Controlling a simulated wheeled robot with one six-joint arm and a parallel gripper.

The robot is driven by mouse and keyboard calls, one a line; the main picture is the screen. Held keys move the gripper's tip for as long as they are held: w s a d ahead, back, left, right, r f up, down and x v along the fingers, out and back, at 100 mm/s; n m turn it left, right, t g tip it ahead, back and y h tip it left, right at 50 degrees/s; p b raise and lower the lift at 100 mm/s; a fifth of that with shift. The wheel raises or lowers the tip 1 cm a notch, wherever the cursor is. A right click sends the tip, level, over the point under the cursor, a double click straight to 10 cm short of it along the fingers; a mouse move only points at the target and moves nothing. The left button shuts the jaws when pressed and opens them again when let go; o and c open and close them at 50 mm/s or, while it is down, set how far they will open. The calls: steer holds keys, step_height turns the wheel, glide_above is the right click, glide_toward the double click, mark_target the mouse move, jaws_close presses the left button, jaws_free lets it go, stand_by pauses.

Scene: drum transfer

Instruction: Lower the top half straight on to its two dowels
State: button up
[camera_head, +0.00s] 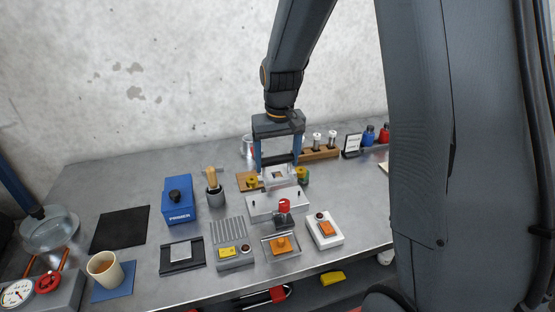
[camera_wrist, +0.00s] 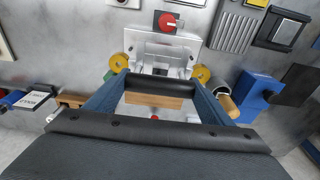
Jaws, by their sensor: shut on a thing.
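The top half (camera_head: 275,184) is a pale silver block with a square window, hanging below my gripper (camera_head: 279,160). My gripper's blue fingers are shut on its dark crossbar, which also shows between them in the wrist view (camera_wrist: 158,83). The silver lower block (camera_head: 262,211) stands on the bench just below and in front of the top half in the head view. Small dark pins, seemingly the dowels, show on its upper face. The top half looks roughly level. I cannot tell the gap between the halves or whether the dowels line up with its holes.
Yellow round knobs (camera_head: 252,181) flank the top half, with a wooden block (camera_wrist: 154,101) behind. A red knob (camera_head: 284,205) stands at the lower block's front. A blue primer box (camera_head: 179,200) and dark brush cup (camera_head: 215,195) stand left. Switch boxes (camera_head: 324,230) sit in front.

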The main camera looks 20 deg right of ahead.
steer(key=shift+f+b, duration=2.15)
steer(key=shift+f, duration=0.65)
steer(key=shift+p, duration=0.7)
steer(key=shift+f+b, duration=0.65)
steer(key=shift+f, duration=0.65)
stand_by(0.5)
steer(key=o, duration=1.5)
steer(key=shift+o, duration=0.4)
steer(key=shift+s, duration=0.1)
steer(key=shift+r, duration=0.15)
steer(key=shift+r+p, duration=2.9)
steer(key=shift+r, duration=0.7)
